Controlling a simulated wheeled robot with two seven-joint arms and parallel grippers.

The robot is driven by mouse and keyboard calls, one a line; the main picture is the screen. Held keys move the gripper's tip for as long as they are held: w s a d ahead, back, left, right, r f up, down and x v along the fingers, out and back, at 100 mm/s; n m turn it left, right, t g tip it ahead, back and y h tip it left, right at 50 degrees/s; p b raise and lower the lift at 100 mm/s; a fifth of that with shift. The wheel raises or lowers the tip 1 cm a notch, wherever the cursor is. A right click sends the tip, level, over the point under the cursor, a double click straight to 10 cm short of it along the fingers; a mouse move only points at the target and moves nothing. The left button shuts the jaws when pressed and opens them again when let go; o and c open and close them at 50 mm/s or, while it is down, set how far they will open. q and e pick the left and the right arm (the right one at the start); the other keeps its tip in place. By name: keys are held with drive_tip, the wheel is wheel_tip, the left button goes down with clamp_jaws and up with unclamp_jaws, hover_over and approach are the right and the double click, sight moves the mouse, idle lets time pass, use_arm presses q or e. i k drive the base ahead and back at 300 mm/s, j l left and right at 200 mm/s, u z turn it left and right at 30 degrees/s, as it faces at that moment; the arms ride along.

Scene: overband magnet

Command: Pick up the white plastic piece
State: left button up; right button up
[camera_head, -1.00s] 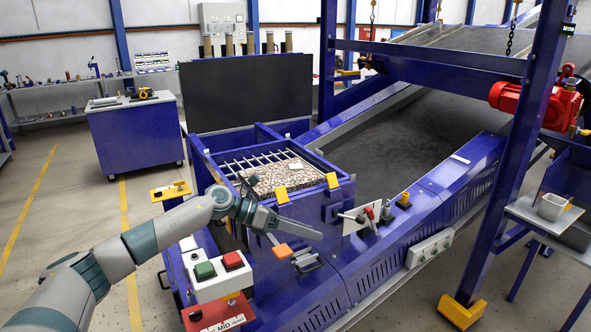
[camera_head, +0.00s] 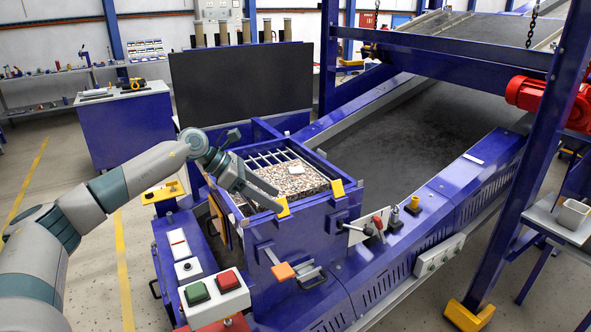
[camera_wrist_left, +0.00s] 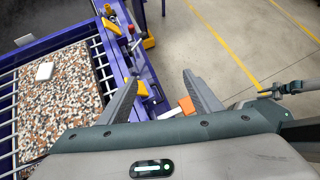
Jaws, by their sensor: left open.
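A small flat white piece (camera_head: 296,169) lies on the bed of mixed brown and white gravel (camera_head: 283,181) in the blue bin. It also shows at the left of the wrist view (camera_wrist_left: 44,71), lying flat on the gravel. My left gripper (camera_head: 279,201) is open and empty over the bin's near edge. In the wrist view its two spread fingers (camera_wrist_left: 160,77) are to the right of the gravel and the white piece, apart from both. My right gripper is out of view.
A bar grate (camera_head: 262,158) borders the gravel, and yellow brackets (camera_head: 337,188) stand on the bin's rim. Levers (camera_head: 378,224) and a red and green button box (camera_head: 215,294) sit nearby. Another small white piece (camera_head: 473,159) lies on the conveyor's side frame.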

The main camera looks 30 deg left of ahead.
sight(293, 171)
drive_tip(key=i+j, duration=0.85)
